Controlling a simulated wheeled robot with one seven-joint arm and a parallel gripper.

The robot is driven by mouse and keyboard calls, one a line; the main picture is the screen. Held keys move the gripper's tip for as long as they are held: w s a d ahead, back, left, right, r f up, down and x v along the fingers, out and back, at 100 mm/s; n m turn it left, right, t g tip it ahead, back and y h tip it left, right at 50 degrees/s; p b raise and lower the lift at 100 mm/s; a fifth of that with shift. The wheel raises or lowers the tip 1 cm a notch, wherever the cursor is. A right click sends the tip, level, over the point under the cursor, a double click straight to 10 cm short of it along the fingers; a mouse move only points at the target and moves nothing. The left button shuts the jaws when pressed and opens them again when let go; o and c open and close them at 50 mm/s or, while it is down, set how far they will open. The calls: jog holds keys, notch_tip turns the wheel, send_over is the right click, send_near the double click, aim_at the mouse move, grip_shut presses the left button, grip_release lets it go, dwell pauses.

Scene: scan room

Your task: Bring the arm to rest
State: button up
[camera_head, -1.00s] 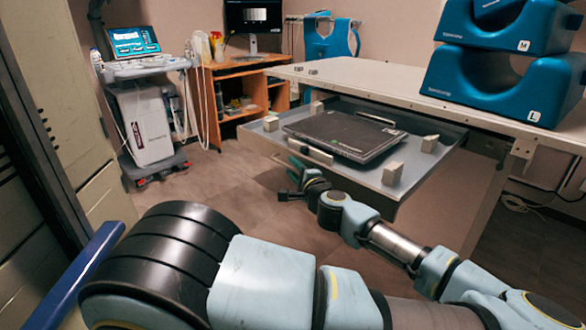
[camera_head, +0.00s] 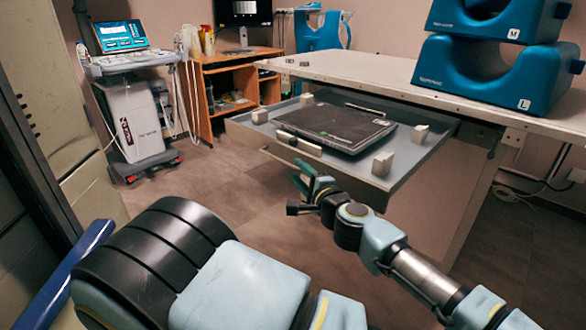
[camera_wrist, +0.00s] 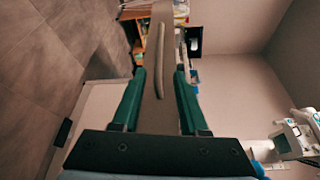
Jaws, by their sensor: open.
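My gripper (camera_head: 304,180) is low in front of the pulled-out drawer (camera_head: 228,124) in the head view, with its green fingers pointing toward it. A long pale bar (camera_wrist: 161,60), which looks like the handle, shows beyond the fingertips. My arm stretches from the lower right of the head view, bent at the wrist.
A dark flat panel (camera_head: 335,128) lies in the drawer among several pale blocks. Blue foam supports (camera_head: 485,75) stand on the table (camera_head: 390,75) above. An ultrasound cart (camera_head: 135,115) and wooden desk (camera_head: 205,95) stand at the back left. The floor left of the drawer is clear.

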jog(key=shift+s+d, duration=0.15)
jog(key=shift+s, duration=0.5)
jog(key=s+a+f+n+g+y, duration=0.2)
jog(key=a+f+n+g+y, duration=0.15)
jog(key=a+f, duration=0.35)
jog(key=s+a+f+n+g+h, duration=0.1)
jog(key=s+a+f+n+g, duration=0.25)
jog(key=s+g, duration=0.2)
jog(key=s+a+f+n+g+h, duration=0.2)
jog(key=s+f+n+g, duration=0.15)
jog(key=s+g, duration=0.2)
jog(key=w+r+n+h+p, duration=0.2)
jog(key=r+p, duration=0.4)
jog(key=r, duration=1)
jog(key=w+r+n+h+p, duration=0.1)
jog(key=r+h+p, duration=0.3)
jog(key=r, duration=1.2)
jog(key=n+p, duration=0.1)
jog(key=p, duration=0.2)
jog(key=shift+w+d+h, duration=0.15)
jog(key=shift+w+h, duration=0.2)
jog(key=shift+w, duration=0.05)
